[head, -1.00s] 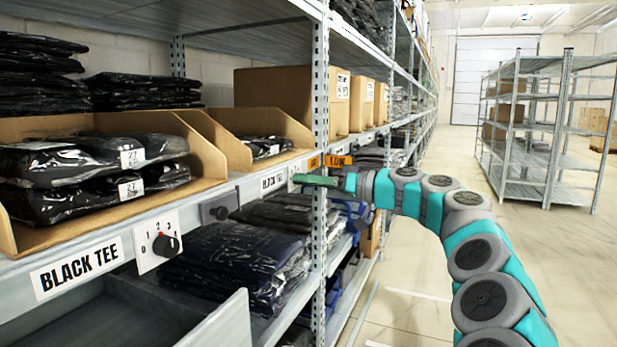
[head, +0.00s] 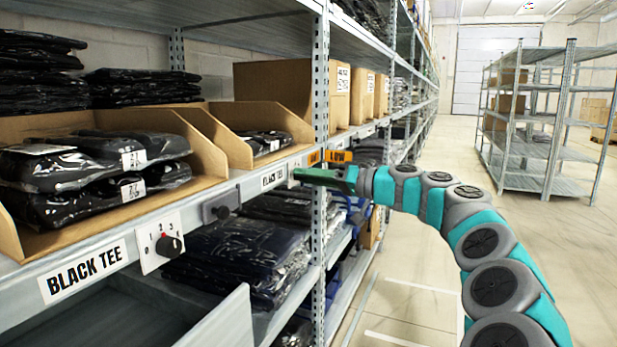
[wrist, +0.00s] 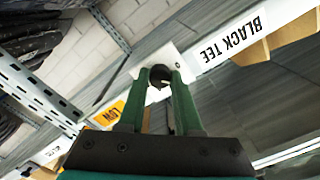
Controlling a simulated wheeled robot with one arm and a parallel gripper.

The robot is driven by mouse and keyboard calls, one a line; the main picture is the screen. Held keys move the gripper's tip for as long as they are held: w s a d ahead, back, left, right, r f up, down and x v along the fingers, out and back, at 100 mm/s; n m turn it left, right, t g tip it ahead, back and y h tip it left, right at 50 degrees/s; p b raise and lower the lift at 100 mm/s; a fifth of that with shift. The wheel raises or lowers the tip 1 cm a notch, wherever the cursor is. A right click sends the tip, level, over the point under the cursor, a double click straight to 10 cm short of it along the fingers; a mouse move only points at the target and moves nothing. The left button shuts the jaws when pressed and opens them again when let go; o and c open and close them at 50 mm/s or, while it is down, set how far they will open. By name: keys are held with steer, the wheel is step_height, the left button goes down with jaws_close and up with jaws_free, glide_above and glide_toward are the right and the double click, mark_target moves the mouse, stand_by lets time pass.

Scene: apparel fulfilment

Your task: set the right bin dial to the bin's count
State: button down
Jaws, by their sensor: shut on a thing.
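The right bin (head: 226,143) is an open cardboard bin holding bagged black garments (head: 262,142); its inside is partly hidden, so I cannot count them. A BLACK TEE label (head: 274,179) is on the shelf edge below it. My gripper (head: 300,174) reaches the shelf edge just right of that label and hides the dial in the head view. In the wrist view, my gripper's green fingers (wrist: 159,80) are shut on the dark dial knob (wrist: 158,72) in front of a white plate (wrist: 176,60). The dial's numbers and setting are not readable.
The left bin (head: 205,165) holds bagged black garments. Its dial (head: 160,242), marked 0 to 3, is on the shelf edge beside a BLACK TEE label (head: 83,270). An open drawer (head: 235,320) juts out below. A shelf upright (head: 320,130) stands close to my gripper.

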steer(key=c, duration=0.6)
jaws_free()
steer(key=shift+d, duration=0.2)
steer(key=b+v, duration=0.1)
steer(key=v, duration=0.6)
steer(key=shift+d, duration=0.2)
steer(key=shift+s+r, duration=0.1)
steer(key=shift+s, duration=0.05)
